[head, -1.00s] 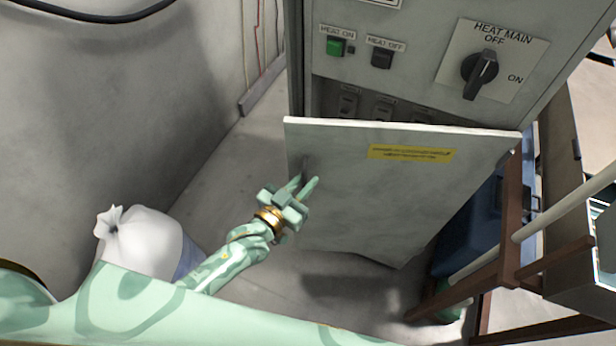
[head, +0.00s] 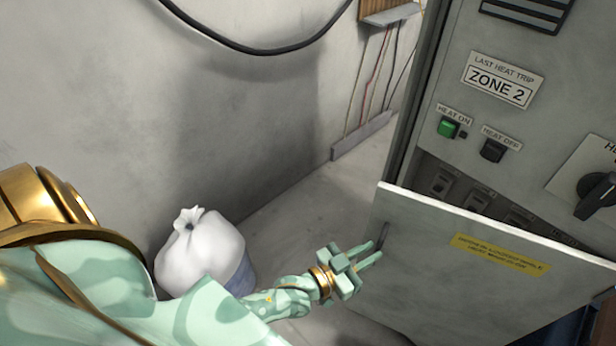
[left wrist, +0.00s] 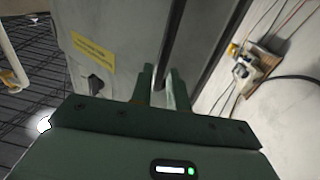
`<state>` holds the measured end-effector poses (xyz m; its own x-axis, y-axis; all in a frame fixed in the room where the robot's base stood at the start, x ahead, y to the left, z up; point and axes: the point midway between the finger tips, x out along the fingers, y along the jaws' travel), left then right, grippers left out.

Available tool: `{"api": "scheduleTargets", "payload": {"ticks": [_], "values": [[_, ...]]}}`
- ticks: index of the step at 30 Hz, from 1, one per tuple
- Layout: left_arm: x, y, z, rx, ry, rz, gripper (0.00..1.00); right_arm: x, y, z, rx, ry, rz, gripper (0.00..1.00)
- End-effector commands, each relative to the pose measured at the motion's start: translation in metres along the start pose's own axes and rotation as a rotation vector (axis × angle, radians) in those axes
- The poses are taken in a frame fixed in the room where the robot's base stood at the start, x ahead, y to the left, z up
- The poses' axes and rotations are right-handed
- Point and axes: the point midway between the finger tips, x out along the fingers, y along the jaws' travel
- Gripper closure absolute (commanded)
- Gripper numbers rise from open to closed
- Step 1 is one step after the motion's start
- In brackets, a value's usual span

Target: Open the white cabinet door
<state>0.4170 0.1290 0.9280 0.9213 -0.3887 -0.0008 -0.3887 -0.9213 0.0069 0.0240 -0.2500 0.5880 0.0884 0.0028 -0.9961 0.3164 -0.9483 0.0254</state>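The white cabinet door (head: 470,285) is at the lower right of the head view, with a yellow label. It stands ajar: its top edge is out from the cabinet front, and switches show in the recess behind it. A small dark upright handle (head: 384,236) is near its left edge. My left gripper (head: 376,252) is at this handle with its two fingers apart. In the left wrist view, the fingers (left wrist: 160,88) are also apart, and the door (left wrist: 105,30) fills the upper left. I cannot tell whether the fingers touch the handle. My right gripper is out of view.
The grey cabinet (head: 425,120) has a green button, a black button and a rotary knob (head: 597,195) above the door. A white tied bag (head: 200,250) stands on the floor at left, near my arm. Floor between wall and cabinet (head: 290,225) is clear.

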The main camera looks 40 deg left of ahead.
Motion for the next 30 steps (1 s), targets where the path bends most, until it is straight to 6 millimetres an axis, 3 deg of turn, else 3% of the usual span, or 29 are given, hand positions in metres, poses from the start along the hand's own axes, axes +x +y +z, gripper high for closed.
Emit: {"api": "scheduleTargets", "payload": {"ticks": [30], "values": [[-0.086,-0.001,0.000,0.001,-0.002,0.000,0.83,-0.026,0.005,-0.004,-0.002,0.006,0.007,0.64]]}}
